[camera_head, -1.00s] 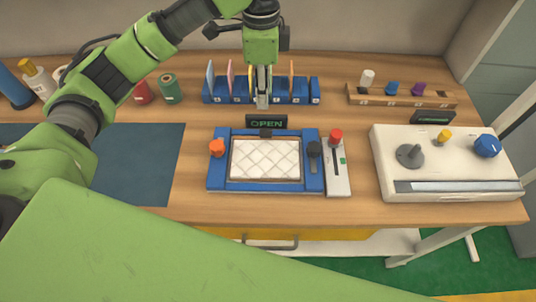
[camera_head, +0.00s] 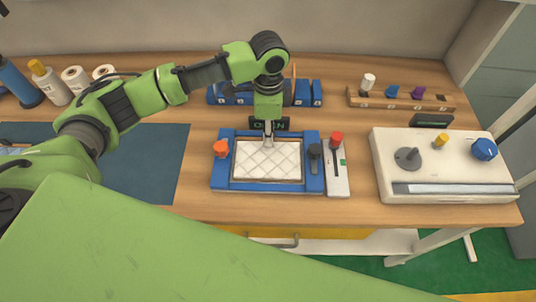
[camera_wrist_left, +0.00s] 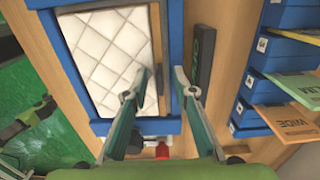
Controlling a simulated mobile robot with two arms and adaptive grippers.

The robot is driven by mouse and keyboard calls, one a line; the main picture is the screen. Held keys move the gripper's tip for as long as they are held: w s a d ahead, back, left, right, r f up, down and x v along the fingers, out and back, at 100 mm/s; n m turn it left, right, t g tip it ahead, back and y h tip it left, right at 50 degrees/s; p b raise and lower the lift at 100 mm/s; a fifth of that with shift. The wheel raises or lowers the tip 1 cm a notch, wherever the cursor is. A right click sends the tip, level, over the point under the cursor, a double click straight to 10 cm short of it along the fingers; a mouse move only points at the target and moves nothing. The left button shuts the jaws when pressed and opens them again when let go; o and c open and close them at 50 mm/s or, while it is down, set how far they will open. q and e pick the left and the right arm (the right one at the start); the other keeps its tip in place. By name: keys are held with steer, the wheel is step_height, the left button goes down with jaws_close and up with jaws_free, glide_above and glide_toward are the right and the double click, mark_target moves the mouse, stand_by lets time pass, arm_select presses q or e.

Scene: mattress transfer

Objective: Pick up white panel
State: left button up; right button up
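The white quilted panel (camera_head: 266,163) lies flat inside a blue frame fixture (camera_head: 219,177) on the wooden bench. The panel also shows in the left wrist view (camera_wrist_left: 108,48). My left gripper (camera_head: 268,143) points down at the far edge of the panel. In the left wrist view its two fingers (camera_wrist_left: 162,74) are apart, with the panel's brown border and the blue frame's edge between them. Nothing is held. I cannot tell whether a fingertip touches the panel. My right gripper is not in view.
An orange knob (camera_head: 221,148) and a black clamp (camera_head: 315,152) flank the panel. A lever box with a red knob (camera_head: 337,137) stands to the right. The display sign (camera_head: 283,124) and numbered card rack (camera_head: 317,93) are behind. A white machine (camera_head: 450,175) sits farther right.

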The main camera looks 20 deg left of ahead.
arm_select(q)
steer(key=shift+f, duration=0.15)
jaws_close()
